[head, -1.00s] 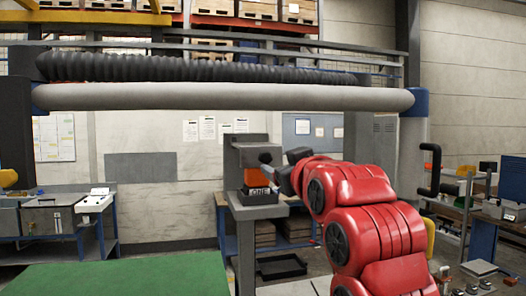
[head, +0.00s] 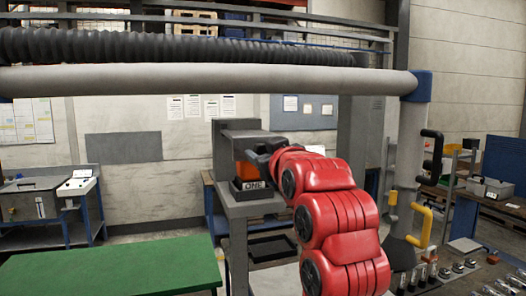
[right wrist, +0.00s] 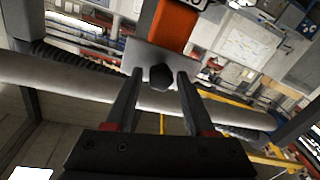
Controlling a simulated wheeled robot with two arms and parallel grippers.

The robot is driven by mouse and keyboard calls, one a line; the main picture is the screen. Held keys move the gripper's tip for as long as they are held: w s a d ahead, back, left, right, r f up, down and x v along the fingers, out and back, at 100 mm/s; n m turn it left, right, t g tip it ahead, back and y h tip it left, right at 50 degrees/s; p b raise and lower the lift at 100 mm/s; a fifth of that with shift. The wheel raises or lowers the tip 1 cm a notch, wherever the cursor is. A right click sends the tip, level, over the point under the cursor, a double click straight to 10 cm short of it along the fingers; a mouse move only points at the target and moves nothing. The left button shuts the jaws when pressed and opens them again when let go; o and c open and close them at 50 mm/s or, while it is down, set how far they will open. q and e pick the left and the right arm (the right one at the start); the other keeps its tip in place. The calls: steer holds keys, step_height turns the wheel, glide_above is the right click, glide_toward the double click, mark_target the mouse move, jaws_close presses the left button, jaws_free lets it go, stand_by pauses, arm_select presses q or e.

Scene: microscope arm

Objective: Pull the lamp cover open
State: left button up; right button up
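A grey housing (head: 238,134) stands on a grey stand, with an orange block (head: 262,205) and a dark label reading "ONE" low on its front. My right gripper (head: 252,160) is in front of the housing in the head view and hides part of it. In the right wrist view a dark round knob (right wrist: 161,77) sits on a grey plate (right wrist: 150,52) beside an orange part. My right gripper (right wrist: 160,74) is open, with one finger on each side of the knob and gaps visible. No part is plainly marked as the lamp cover. My left gripper is not in view.
A thick grey horizontal tube (head: 200,79) and a black ribbed hose (head: 180,47) cross above. A green tabletop (head: 110,268) is at front left. A tall post with black and yellow handles (head: 423,225) stands at the right. A dark tray (head: 272,246) lies behind the stand.

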jaws_close()
stand_by(1.2)
